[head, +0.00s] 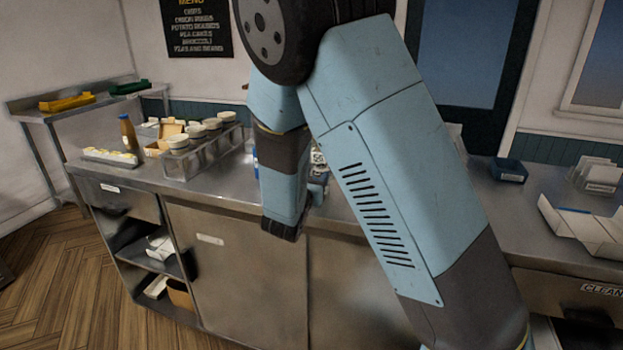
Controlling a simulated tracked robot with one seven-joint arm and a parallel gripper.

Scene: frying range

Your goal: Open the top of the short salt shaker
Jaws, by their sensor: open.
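I cannot make out the short salt shaker in the head view. Small blue and white items (318,157) show on the counter in the gap between my arm links, mostly hidden, and I cannot tell what they are. My gripper (283,229) is at the low end of my arm, in front of the counter's front edge in the picture. It is open. Its fingers are not clear, and I see nothing held in it.
The steel counter (225,190) runs across the view. On its left stand a rack with white tubs (203,150), a brown bottle (129,135) and a white tray (110,156). On its right are a blue container (509,169) and open white boxes (590,228).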

